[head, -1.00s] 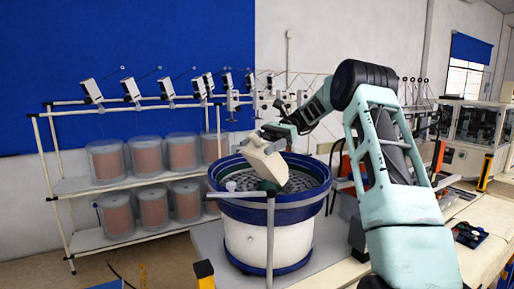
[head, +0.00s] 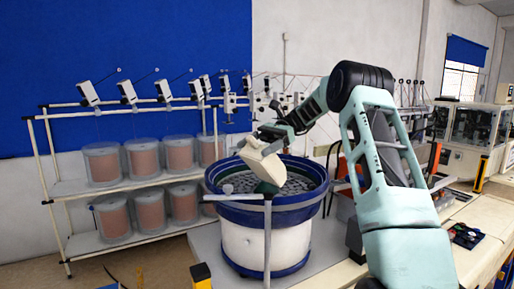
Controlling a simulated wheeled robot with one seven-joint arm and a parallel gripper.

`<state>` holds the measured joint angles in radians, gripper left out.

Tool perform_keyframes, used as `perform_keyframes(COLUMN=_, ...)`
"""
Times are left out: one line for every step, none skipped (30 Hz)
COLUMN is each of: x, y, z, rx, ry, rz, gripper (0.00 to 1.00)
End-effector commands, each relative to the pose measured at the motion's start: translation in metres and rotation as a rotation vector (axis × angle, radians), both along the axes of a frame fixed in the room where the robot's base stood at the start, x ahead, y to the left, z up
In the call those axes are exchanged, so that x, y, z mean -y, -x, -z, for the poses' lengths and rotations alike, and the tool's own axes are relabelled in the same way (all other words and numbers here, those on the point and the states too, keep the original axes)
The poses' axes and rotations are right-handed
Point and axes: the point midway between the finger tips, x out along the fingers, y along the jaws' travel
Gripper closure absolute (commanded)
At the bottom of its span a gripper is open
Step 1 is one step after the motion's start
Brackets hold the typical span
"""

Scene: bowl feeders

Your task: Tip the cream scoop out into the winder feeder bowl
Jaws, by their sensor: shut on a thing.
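The cream scoop (head: 262,162) is held by my gripper (head: 270,134) over the winder feeder bowl. My gripper is shut on it, at the scoop's upper end. The scoop is tilted, with its lower end over the bowl's opening. The winder feeder bowl (head: 240,212) has a blue rim and a white lower body with a blue base. Small grey parts show on the bowl's floor. The inside of the scoop is turned out of view, so I cannot tell whether it holds anything.
A pole with a crossbar (head: 267,235) stands in front of the bowl. A rack (head: 125,233) with several copper-coloured spools is on the left. A bench (head: 480,233) with small machines is on the right. A yellow post (head: 201,275) stands at the front.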

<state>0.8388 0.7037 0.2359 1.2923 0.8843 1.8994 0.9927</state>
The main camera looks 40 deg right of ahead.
Motion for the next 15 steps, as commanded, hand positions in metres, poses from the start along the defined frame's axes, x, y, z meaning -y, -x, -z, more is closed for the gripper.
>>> perform_keyframes(x=-0.001, y=0.0, z=-0.008, rx=0.004, ry=0.051, rz=-0.002, gripper=0.33)
perform_keyframes(x=-0.001, y=0.0, z=-0.013, rx=0.002, ry=0.09, rz=-0.002, gripper=0.33)
perform_keyframes(x=-0.002, y=-0.001, z=-0.019, rx=0.001, ry=0.147, rz=-0.002, gripper=0.33)
perform_keyframes(x=-0.002, y=-0.001, z=-0.023, rx=-0.001, ry=0.191, rz=-0.003, gripper=0.33)
perform_keyframes(x=-0.002, y=0.0, z=-0.027, rx=-0.005, ry=0.234, rz=-0.002, gripper=0.33)
perform_keyframes(x=-0.002, y=-0.001, z=-0.033, rx=-0.008, ry=0.292, rz=-0.004, gripper=0.33)
perform_keyframes(x=-0.002, y=-0.001, z=-0.037, rx=-0.01, ry=0.335, rz=-0.003, gripper=0.33)
perform_keyframes(x=-0.002, y=-0.001, z=-0.041, rx=-0.014, ry=0.379, rz=-0.003, gripper=0.33)
perform_keyframes(x=-0.002, y=-0.001, z=-0.047, rx=-0.018, ry=0.435, rz=-0.004, gripper=0.33)
perform_keyframes(x=-0.002, y=-0.001, z=-0.051, rx=-0.019, ry=0.478, rz=-0.004, gripper=0.33)
perform_keyframes(x=-0.002, y=-0.001, z=-0.055, rx=-0.023, ry=0.521, rz=-0.004, gripper=0.33)
perform_keyframes(x=-0.003, y=-0.001, z=-0.061, rx=-0.026, ry=0.577, rz=-0.003, gripper=0.33)
perform_keyframes(x=-0.003, y=-0.001, z=-0.066, rx=-0.028, ry=0.62, rz=-0.004, gripper=0.33)
perform_keyframes(x=-0.002, y=-0.001, z=-0.07, rx=-0.031, ry=0.661, rz=-0.003, gripper=0.33)
perform_keyframes(x=-0.003, y=-0.001, z=-0.075, rx=-0.036, ry=0.714, rz=-0.004, gripper=0.33)
